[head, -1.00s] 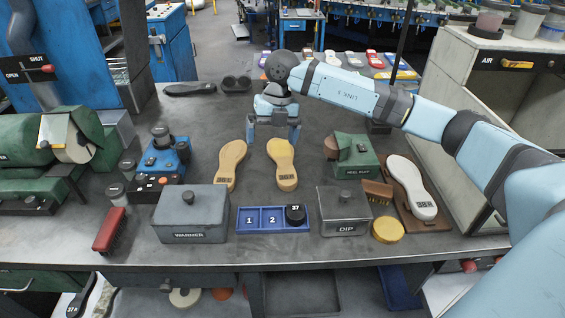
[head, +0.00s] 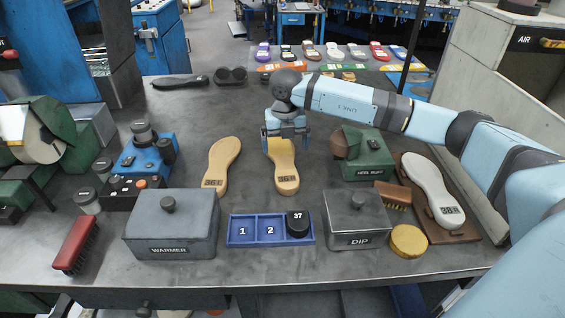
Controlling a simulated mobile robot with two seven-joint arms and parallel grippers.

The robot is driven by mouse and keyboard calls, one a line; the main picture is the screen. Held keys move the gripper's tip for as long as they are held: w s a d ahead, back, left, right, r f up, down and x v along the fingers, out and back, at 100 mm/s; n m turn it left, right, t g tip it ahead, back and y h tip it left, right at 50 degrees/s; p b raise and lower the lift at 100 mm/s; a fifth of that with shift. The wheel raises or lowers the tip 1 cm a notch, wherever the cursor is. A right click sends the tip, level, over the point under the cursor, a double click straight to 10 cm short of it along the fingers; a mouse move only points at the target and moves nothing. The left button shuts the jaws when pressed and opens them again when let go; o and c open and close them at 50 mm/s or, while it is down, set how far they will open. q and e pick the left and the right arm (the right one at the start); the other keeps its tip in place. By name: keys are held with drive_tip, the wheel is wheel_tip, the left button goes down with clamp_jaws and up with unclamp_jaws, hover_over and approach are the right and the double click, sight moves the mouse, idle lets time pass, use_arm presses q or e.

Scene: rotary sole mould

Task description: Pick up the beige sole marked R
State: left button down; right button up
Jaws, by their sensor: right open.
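Two beige soles lie flat on the grey bench. The right one (head: 285,172) carries a dark mark on its heel that looks like 36 R. The left one (head: 221,165) carries a mark that looks like 36 L. My right gripper (head: 285,146) is open and points down over the toe end of the right sole, with a finger towards each side. The gripper hides part of the toe. I cannot tell whether the fingers touch the sole. My left gripper is not in view.
In front stand the warmer box (head: 172,226), a blue numbered tray (head: 240,240) and the dip box (head: 357,218). A green heel-buff unit (head: 365,158) stands right of the soles. A white sole (head: 432,190) lies further right.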

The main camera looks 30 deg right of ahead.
sight(284, 159)
drive_tip(key=f, duration=0.5)
drive_tip(key=shift+w+f, duration=0.3)
drive_tip(key=shift+w, duration=0.05)
drive_tip(key=shift+c, duration=0.5)
drive_tip(key=c, duration=0.9)
